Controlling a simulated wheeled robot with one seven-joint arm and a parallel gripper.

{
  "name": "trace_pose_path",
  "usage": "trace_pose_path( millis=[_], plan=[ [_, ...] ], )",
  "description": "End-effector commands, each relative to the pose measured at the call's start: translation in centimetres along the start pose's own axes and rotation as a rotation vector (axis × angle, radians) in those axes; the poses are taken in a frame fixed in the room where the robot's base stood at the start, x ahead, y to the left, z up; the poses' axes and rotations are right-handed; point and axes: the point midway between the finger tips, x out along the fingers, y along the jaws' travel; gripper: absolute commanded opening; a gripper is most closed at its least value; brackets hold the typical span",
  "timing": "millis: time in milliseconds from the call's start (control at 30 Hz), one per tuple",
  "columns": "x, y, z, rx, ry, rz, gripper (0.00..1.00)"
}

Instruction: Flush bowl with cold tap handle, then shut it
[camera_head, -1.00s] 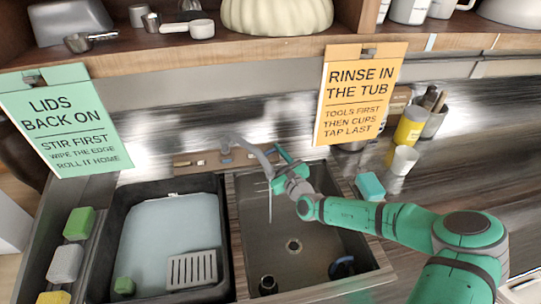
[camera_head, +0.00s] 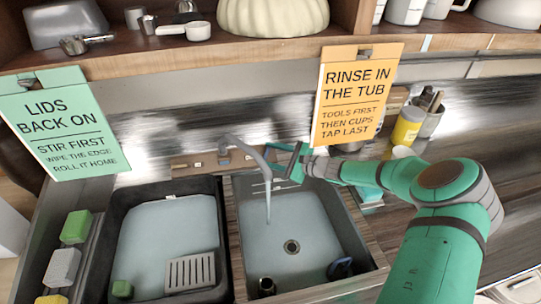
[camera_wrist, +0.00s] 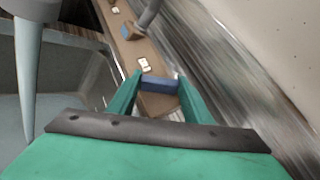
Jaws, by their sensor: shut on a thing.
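The right sink bowl (camera_head: 291,222) has a bluish layer of water over its floor, with a round drain in the middle. A grey curved spout (camera_head: 250,150) pours a stream of water (camera_head: 268,205) into it. My gripper (camera_head: 286,160) is at the back edge of this bowl, right of the spout. In the wrist view my gripper (camera_wrist: 158,84) is shut on the blue tap handle (camera_wrist: 159,83), which sits between the green fingers above a wooden strip. The stream (camera_wrist: 28,70) also shows at the left there. The handle is hidden by my gripper in the head view.
A dark cup (camera_head: 267,287) and a blue item (camera_head: 340,268) are in the right bowl. The left basin (camera_head: 168,240) holds a grey rack (camera_head: 190,271). An orange sign (camera_head: 357,95) hangs above my gripper. A yellow container (camera_head: 407,127) stands at the back right.

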Motion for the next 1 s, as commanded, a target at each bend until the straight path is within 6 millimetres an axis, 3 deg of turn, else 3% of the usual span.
trace_pose_path(
  millis=[400,900,933,1000],
  plan=[
    [0.07,-0.44,0.04,-0.098,0.002,0.125,0.23],
    [-0.08,-0.51,0.06,-0.104,-0.001,0.134,0.23],
    [-0.10,-0.51,0.05,-0.104,-0.001,0.134,0.52],
    [-0.13,-0.49,0.02,-0.104,0.000,0.134,0.64]
  ],
)
